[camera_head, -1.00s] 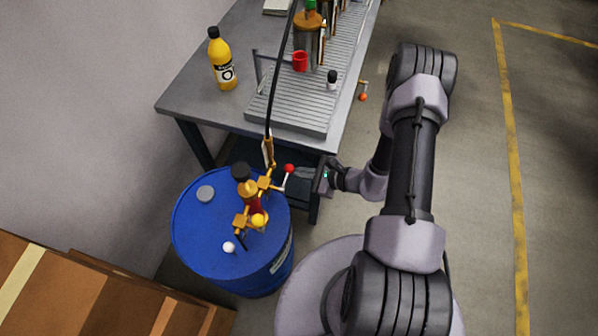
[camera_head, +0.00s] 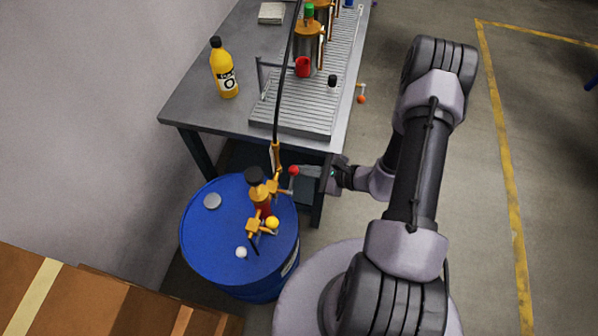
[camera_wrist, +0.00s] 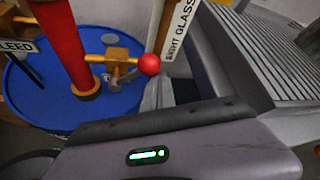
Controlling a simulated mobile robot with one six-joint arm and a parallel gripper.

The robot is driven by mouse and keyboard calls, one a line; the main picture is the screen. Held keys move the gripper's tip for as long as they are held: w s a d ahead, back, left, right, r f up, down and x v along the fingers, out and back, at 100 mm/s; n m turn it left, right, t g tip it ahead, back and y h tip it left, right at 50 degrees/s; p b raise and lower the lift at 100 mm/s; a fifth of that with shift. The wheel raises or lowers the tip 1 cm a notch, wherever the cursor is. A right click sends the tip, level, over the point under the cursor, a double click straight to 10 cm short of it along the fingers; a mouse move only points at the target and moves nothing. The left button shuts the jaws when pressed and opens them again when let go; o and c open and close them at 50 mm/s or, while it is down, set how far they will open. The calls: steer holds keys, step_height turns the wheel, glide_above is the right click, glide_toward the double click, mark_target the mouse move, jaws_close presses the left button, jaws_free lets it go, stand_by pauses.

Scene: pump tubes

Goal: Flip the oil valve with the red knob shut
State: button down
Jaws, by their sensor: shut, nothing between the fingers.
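The oil valve's red knob (camera_head: 294,170) sits at the end of a short silver lever on a brass valve (camera_head: 273,186), beside a pump with a red body on a blue drum (camera_head: 208,240). In the wrist view the red knob (camera_wrist: 149,64) is at the upper middle, with its brass valve (camera_wrist: 118,56) to its left. My gripper (camera_head: 308,171) is shut and empty, just right of the red knob. Whether it touches the knob is unclear. Its fingertips are hard to make out in the wrist view.
The grey table (camera_head: 190,104) stands behind, with a yellow bottle (camera_head: 224,72) and a ribbed tray (camera_head: 290,116). Cardboard boxes (camera_head: 100,308) are at lower left.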

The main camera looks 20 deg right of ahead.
mark_target(295, 168)
steer(key=shift+s+a+r, duration=0.35)
steer(key=shift+s+r, duration=0.2)
steer(key=shift+r, duration=0.05)
steer(key=shift+s+a+r, duration=0.35)
steer(key=shift+s+r, duration=0.15)
steer(key=shift+r, duration=0.1)
steer(key=shift+w, duration=0.1)
steer(key=shift+d, duration=0.1)
steer(key=shift+r+p, duration=0.5)
steer(key=shift+r, duration=0.3)
